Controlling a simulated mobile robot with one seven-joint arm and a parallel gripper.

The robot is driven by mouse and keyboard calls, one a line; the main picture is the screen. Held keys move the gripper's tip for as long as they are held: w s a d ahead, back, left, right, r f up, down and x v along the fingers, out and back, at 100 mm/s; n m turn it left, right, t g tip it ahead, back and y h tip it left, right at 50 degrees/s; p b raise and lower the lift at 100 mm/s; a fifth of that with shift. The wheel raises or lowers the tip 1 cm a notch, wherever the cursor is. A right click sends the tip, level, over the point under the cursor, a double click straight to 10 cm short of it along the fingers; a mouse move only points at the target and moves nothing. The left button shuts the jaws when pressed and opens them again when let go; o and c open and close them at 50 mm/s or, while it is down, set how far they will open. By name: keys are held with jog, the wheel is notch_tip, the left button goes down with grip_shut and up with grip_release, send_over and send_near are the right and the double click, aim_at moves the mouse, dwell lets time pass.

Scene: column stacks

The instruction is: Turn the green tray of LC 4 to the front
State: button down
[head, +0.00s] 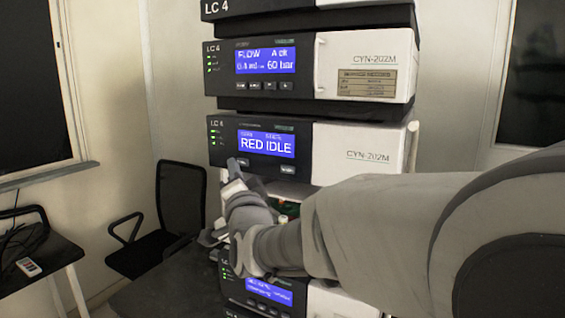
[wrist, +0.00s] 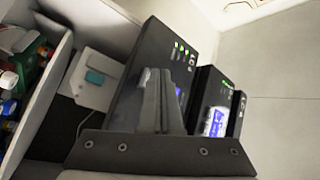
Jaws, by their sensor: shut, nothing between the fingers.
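The LC 4 column stack (head: 345,85) stands in the middle of the head view. In the wrist view the shut fingers (wrist: 156,98) stand in front of the black module fronts (wrist: 185,60).
In the wrist view, bottles (wrist: 8,80) stand in a white-walled holder at left. A black chair (head: 180,205) and side table (head: 30,255) stand left.

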jog(key=shift+w+b, duration=0.15)
jog(key=shift+b, duration=0.15)
jog(key=shift+w+d+b, duration=0.15)
jog(key=shift+w+b, duration=0.1)
jog(key=shift+b, duration=0.15)
jog(key=shift+w+d+b, duration=0.15)
jog(key=shift+w+b, duration=0.25)
dwell(0.6)
jog(key=shift+s, duration=0.1)
dwell(0.4)
jog(key=shift+s+a+b, duration=0.3)
jog(key=shift+s+b, duration=0.15)
jog(key=shift+s, duration=0.2)
jog(key=shift+s+a+b, duration=0.2)
jog(key=shift+s+a, duration=0.1)
jog(key=shift+s, duration=0.5)
jog(key=shift+s+a+b, duration=0.2)
jog(key=shift+s+a, duration=0.15)
jog(key=shift+s, duration=0.4)
jog(key=shift+s+a+b, duration=0.2)
jog(key=shift+s+a, duration=0.1)
jog(key=shift+s, duration=0.5)
dwell(2.8)
